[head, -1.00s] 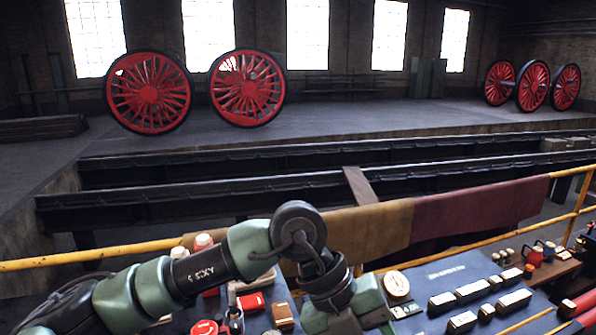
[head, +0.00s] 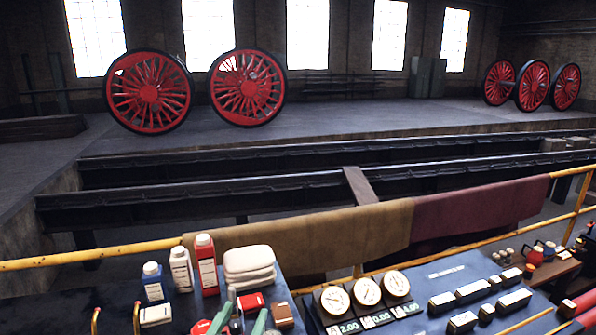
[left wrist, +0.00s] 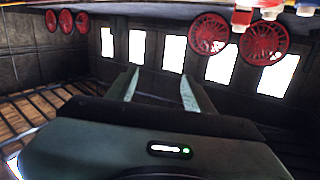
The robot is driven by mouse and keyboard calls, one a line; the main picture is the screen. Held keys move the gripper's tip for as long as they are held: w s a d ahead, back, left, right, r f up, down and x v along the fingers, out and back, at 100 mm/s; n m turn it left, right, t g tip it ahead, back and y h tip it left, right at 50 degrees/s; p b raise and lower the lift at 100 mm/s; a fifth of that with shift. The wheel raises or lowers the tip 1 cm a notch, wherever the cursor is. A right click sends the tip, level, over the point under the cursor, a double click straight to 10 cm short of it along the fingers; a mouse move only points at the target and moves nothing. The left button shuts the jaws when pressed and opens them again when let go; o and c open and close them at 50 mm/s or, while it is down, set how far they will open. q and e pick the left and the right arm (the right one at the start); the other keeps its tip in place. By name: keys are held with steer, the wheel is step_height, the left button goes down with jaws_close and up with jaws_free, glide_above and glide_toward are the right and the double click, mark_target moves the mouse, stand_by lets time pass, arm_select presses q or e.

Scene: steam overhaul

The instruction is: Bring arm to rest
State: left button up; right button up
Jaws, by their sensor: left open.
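My left gripper (head: 241,316) shows only as two green fingertips at the bottom edge of the head view, low over the near blue table among small items. In the left wrist view my left gripper (left wrist: 160,80) has its two pale green fingers well apart with nothing between them. That view looks inverted. The rest of my left arm is out of the head view. My right gripper is in neither view.
Gauges (head: 366,291) are to the right. A yellow rail (head: 95,256) with brown (head: 345,238) and maroon cloths (head: 478,207) runs behind. Red wheels (head: 148,92) stand far back.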

arm_select(q)
steer(key=s+a+f+n+g+y, duration=0.1)
steer(key=s+a+f+g, duration=0.2)
steer(key=s+f, duration=0.35)
steer(key=s+a+f+g+y, duration=0.1)
steer(key=s+a+f+g, duration=0.3)
steer(key=f, duration=0.5)
steer(key=s+a+f+g, duration=0.2)
steer(key=s+f+g, duration=0.15)
steer(key=s, duration=0.45)
steer(key=s+a+f+g, duration=0.1)
steer(key=s+f+g, duration=0.25)
steer(key=s, duration=0.35)
steer(key=s+f+b, duration=0.2)
steer(key=f+b, duration=0.4)
steer(key=f, duration=1.5)
steer(key=s+f+b, duration=0.2)
steer(key=f+b, duration=0.4)
steer(key=f, duration=1.4)
steer(key=s+a+f+g+b, duration=0.1)
steer(key=s+f+b, duration=0.2)
steer(key=s+f, duration=0.5)
steer(key=s+a+f+g+b, duration=0.1)
steer(key=s+f+b, duration=0.3)
steer(key=f, duration=1)
steer(key=s+a, duration=0.1)
steer(key=s, duration=0.2)
steer(key=shift+s+a+m+y+b, duration=0.15)
steer(key=shift+s+m+y+b, duration=0.15)
steer(key=shift+s+m, duration=0.1)
